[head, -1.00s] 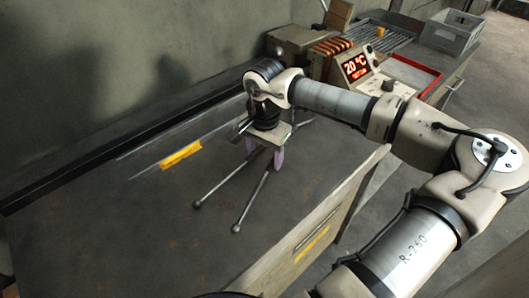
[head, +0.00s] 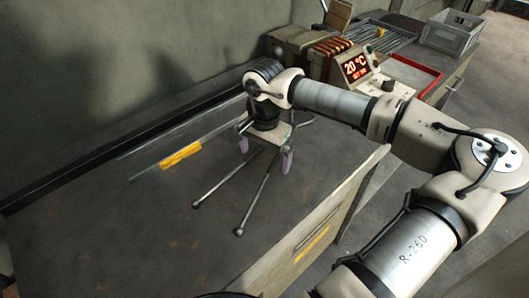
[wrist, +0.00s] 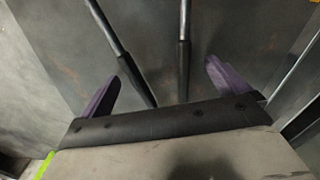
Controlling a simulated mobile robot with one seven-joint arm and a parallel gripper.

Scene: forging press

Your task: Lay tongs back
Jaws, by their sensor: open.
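The tongs (head: 219,181) lie on the dark bench top (head: 150,230), their two long thin handles with ball ends pointing toward the front left. In the head view their other end runs under my gripper (head: 266,161) and is mostly hidden by it. My gripper points down over the tongs, its purple fingers spread wide, one on each side of the handles. In the wrist view two dark-sleeved rods of the tongs (wrist: 184,50) pass between the fingers, with a visible gap to each finger.
A yellow strip (head: 180,156) lies along a thin line left of my gripper. The bench's front left is clear.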

